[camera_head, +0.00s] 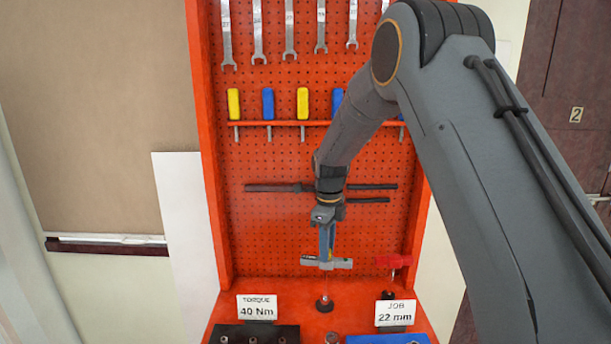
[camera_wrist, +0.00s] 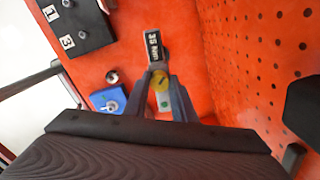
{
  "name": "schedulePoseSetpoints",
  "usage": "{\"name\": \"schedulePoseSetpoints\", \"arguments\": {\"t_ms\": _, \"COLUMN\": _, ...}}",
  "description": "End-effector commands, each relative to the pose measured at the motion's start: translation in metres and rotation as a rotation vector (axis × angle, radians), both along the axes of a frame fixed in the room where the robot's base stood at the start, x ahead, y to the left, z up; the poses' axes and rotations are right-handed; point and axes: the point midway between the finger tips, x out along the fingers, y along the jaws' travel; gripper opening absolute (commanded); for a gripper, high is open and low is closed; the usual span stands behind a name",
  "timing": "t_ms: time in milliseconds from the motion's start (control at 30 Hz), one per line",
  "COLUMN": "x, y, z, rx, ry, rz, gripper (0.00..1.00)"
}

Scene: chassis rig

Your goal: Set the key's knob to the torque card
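The key is a grey bar (camera_head: 340,263) held level above the orange bench on a thin post with a round black foot. In the wrist view its dark display (camera_wrist: 153,46) reads 35 Nm, and its yellow round knob (camera_wrist: 162,82) carries a dark pointer line. My gripper (camera_head: 326,250) points down over the key. In the wrist view its fingers (camera_wrist: 161,78) lie on either side of the knob; whether they touch it is unclear. The torque card (camera_head: 257,308) at the bench's left reads TORQUE 40 Nm.
A job card (camera_head: 395,312) reading 22 mm stands at the right, behind a blue block (camera_head: 385,339). A black block (camera_head: 254,334) with sockets lies front left. A red-handled tool (camera_head: 392,262) stands right of the key. The orange pegboard (camera_head: 275,220) with hung tools rises close behind.

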Motion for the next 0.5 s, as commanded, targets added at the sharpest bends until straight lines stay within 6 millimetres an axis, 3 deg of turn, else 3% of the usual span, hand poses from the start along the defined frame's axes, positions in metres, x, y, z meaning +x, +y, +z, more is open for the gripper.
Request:
{"name": "schedulePoseSetpoints", "arguments": {"t_ms": 33, "x": -0.0048, "y": -0.0001, "z": -0.0076, "rx": -0.002, "ry": 0.014, "rz": 0.001, "gripper": 0.34}}
{"name": "schedulePoseSetpoints", "arguments": {"t_ms": 267, "x": -0.0050, "y": 0.0000, "z": -0.0075, "rx": -0.003, "ry": 0.015, "rz": 0.029, "gripper": 0.34}}
{"name": "schedulePoseSetpoints", "arguments": {"t_ms": 500, "x": -0.0052, "y": -0.0001, "z": -0.0073, "rx": -0.001, "ry": 0.015, "rz": 0.310, "gripper": 0.34}}
